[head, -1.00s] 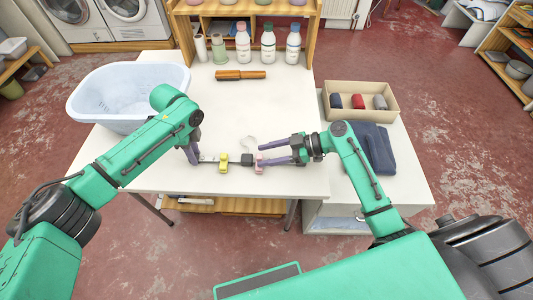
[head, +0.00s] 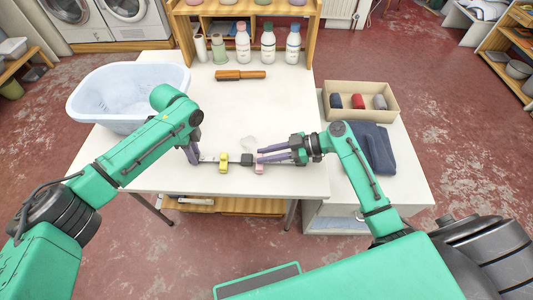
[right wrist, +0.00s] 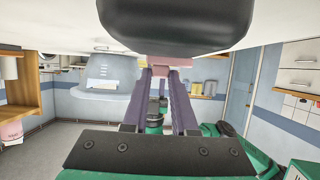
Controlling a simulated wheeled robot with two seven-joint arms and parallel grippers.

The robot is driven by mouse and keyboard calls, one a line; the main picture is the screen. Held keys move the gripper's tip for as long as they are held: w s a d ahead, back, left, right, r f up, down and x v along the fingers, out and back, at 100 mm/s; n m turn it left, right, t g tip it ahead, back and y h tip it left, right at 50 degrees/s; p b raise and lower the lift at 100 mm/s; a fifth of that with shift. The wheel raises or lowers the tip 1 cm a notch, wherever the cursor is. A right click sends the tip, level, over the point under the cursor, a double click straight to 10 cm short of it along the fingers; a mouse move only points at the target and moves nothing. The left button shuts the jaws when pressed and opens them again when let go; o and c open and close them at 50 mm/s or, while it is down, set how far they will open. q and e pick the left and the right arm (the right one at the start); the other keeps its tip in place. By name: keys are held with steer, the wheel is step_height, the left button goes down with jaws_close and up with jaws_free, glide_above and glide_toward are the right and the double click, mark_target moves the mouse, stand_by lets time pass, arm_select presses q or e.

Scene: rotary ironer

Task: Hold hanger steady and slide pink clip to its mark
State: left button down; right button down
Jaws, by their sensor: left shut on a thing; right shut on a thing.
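The hanger's thin bar (head: 208,160) lies low over the white table, with a dark block (head: 247,160) at its middle and a pale hook (head: 248,143) behind. A yellow clip (head: 223,162) sits left of the block. The pink clip (head: 259,169) sits right of it. My left gripper (head: 194,157) is shut on the hanger's left end. My right gripper (head: 259,154) comes from the right and is shut on the pink clip, which also shows at its fingertips in the right wrist view (right wrist: 170,62). I cannot make out the mark.
A pale blue basin (head: 128,95) stands on the table's left. An orange-brown brush (head: 240,75) and several bottles (head: 268,45) are at the back. A box of rolled cloths (head: 360,98) and a folded dark cloth (head: 378,148) lie on the right side table. The table's middle is clear.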

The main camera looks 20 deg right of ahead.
stand_by(0.9)
steer(key=shift+s+d, duration=0.25)
steer(key=shift+d, duration=0.5)
steer(key=shift+s+d, duration=0.2)
steer(key=shift+d, duration=0.5)
steer(key=c, duration=0.7)
jaws_free()
steer(key=v, duration=1.2)
